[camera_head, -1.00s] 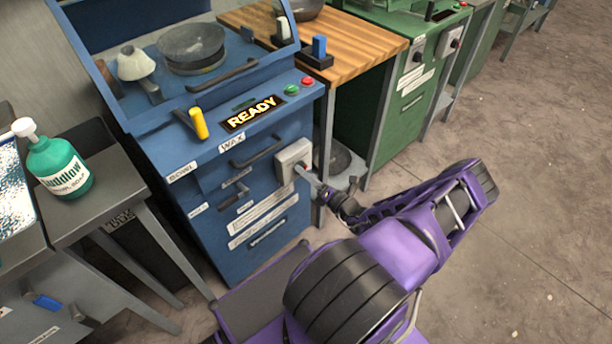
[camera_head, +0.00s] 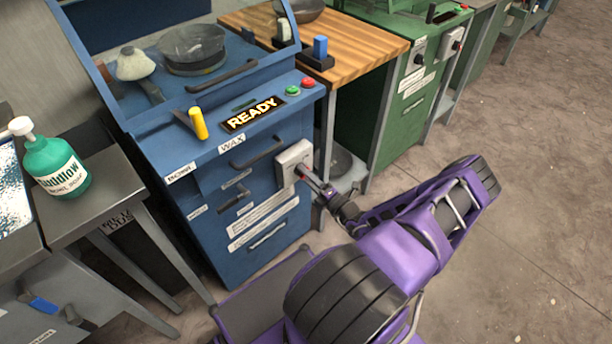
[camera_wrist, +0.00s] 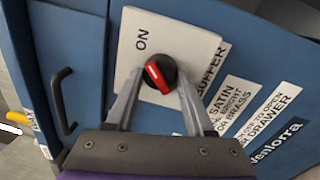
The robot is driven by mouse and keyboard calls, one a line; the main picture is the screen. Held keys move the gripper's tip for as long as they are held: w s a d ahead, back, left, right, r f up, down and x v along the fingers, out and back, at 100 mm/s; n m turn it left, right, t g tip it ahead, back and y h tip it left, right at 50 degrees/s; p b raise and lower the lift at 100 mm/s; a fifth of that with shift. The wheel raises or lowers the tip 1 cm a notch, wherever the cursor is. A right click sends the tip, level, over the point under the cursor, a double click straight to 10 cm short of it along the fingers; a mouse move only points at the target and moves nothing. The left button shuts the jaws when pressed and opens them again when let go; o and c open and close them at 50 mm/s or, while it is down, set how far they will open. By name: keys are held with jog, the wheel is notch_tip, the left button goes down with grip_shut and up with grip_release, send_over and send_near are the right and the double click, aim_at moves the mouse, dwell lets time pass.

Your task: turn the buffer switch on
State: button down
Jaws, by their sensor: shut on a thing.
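The buffer switch is a round black knob with a red pointer bar (camera_wrist: 160,74) on a pale switch plate (camera_wrist: 140,42) on the blue machine's front. The word ON is printed above and left of the knob in the wrist view, and BUFFER is on its right. The red bar slants from upper left to lower right; which end points is unclear. My gripper (camera_wrist: 160,88) has one finger on each side of the knob and is shut on it. In the head view the switch box (camera_head: 292,163) is at the machine's right side, with my gripper (camera_head: 312,180) against it.
The blue machine (camera_head: 215,185) has a lit READY sign (camera_head: 252,113), a yellow handle (camera_head: 198,123) and green and red buttons. A wooden-topped table (camera_head: 365,45) and a green machine (camera_head: 405,95) stand to the right. Floor is clear at right.

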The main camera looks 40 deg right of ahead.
jog(key=shift+c, duration=1.4)
grip_release()
jog(key=s+d+f, duration=0.1)
jog(key=s, duration=1.6)
jog(key=shift+s+d+p, duration=0.15)
jog(key=shift+d+p, duration=0.05)
jog(key=shift+p, duration=0.15)
jog(key=shift+f, duration=0.15)
